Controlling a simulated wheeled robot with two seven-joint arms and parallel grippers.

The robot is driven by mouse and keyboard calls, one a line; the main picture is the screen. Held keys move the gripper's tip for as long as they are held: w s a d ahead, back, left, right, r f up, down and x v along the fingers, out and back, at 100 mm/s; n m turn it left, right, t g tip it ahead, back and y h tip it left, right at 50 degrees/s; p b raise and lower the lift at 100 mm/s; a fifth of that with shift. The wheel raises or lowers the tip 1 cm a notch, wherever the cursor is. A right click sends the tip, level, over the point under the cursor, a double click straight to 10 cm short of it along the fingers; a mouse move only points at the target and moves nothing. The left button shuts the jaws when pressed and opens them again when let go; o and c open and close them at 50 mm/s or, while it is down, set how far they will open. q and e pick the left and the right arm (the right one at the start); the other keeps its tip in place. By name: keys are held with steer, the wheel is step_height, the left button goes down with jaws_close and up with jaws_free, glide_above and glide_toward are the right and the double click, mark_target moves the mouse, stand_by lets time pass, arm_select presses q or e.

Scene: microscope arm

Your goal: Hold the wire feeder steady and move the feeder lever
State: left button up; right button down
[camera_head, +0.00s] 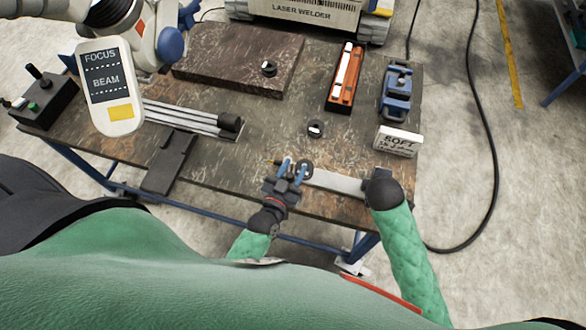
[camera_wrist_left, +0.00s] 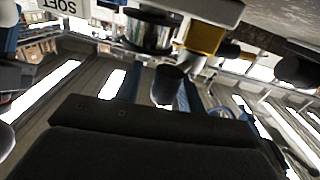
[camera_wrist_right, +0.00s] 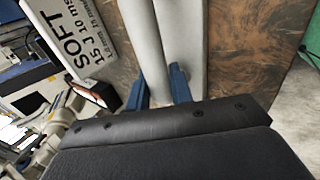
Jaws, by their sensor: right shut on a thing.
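The wire feeder is a pale grey elongated body (camera_head: 338,182) lying near the table's front edge, with a dark round part (camera_head: 305,168) and a brass tip at its left end. My right gripper (camera_wrist_right: 158,82) is shut on the pale body, one blue finger on each side; in the head view its fingers are mostly hidden by the black wrist. My left gripper (camera_head: 291,167) is at the feeder's left end, fingers apart. In the left wrist view a dark rounded knob (camera_wrist_left: 168,84), seemingly the lever's end, shows between the blue fingers, with a gap beside them.
A white SOFT sign (camera_head: 398,142), a blue clamp-like device (camera_head: 396,92) and an orange tray (camera_head: 344,88) stand at the right. A brown slab (camera_head: 238,58) lies at the back. Grey tubes (camera_head: 180,116) lie left. A FOCUS/BEAM panel (camera_head: 108,90) hangs over the table's left part.

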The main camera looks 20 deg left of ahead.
arm_select(q)
steer(key=shift+s, duration=0.1)
arm_select(e)
steer(key=shift+w+r, duration=0.1)
arm_select(q)
steer(key=s+a, duration=0.2)
steer(key=s, duration=0.9)
steer(key=shift+s, duration=0.35)
arm_select(e)
steer(key=c, duration=1.1)
jaws_free()
steer(key=shift+c, duration=0.2)
